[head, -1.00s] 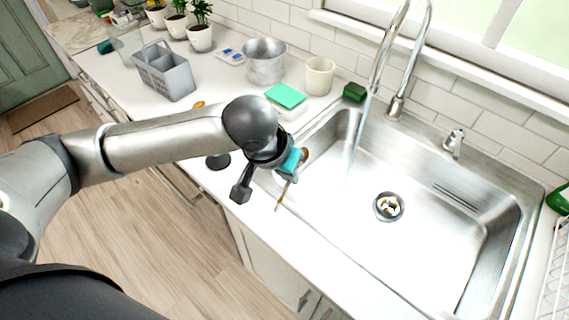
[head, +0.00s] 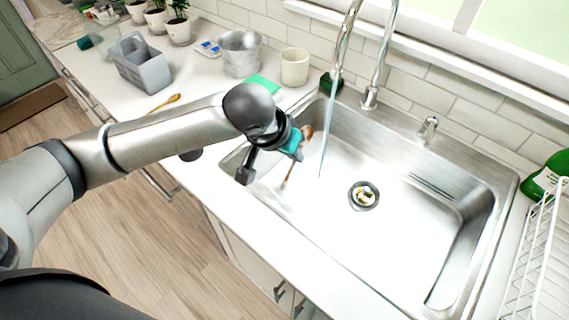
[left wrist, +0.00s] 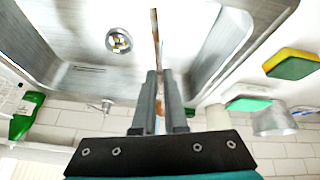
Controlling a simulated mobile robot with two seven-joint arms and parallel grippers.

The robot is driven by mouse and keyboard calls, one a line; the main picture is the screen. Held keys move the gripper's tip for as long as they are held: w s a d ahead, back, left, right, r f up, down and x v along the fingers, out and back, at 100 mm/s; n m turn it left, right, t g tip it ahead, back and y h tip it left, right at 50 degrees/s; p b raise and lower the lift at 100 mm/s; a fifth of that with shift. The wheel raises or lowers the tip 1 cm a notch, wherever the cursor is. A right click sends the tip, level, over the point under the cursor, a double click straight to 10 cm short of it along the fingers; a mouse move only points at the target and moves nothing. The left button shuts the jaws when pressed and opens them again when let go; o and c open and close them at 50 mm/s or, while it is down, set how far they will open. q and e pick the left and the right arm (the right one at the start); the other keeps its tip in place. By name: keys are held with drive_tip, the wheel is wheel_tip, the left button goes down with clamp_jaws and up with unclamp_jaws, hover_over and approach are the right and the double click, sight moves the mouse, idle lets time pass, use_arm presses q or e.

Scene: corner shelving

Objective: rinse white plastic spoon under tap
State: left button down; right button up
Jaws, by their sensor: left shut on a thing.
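My left gripper (head: 297,150) is shut on a thin brown spoon-like utensil (head: 287,178), which looks wooden rather than white. Its rounded brown end (head: 307,131) shows above the gripper and its thin handle slants down. In the left wrist view the gripper (left wrist: 158,76) pinches the brown handle (left wrist: 155,24). The gripper is over the left part of the steel sink (head: 420,240). The tap (head: 342,45) is running, and its water stream (head: 327,125) falls just right of the utensil, apparently apart from it. My right gripper is out of view.
Another wooden spoon (head: 165,103) lies on the counter. A green bottle (head: 545,177) and white rack (head: 535,260) are at right. The basin is free around its drain (head: 364,195).

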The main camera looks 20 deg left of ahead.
sight(311, 136)
use_arm(q)
drive_tip(key=w+b, duration=0.1)
drive_tip(key=w+d+f+b, duration=0.1)
drive_tip(key=w+b, duration=0.1)
drive_tip(key=w+d+b, duration=0.1)
drive_tip(key=w, duration=0.1)
drive_tip(key=shift+f, duration=0.15)
drive_tip(key=shift+w+d, duration=0.25)
drive_tip(key=shift+w, duration=0.4)
drive_tip(key=shift+w+d+f+p, duration=0.15)
drive_tip(key=shift+w+d+p, duration=0.1)
drive_tip(key=shift+w, duration=0.4)
drive_tip(key=shift+w+d+f+p, duration=0.1)
drive_tip(key=shift+w+d+p, duration=0.1)
drive_tip(key=shift+w, duration=0.4)
drive_tip(key=shift+s+d+p, duration=0.2)
drive_tip(key=shift+d+p, duration=0.35)
drive_tip(key=shift+p, duration=0.2)
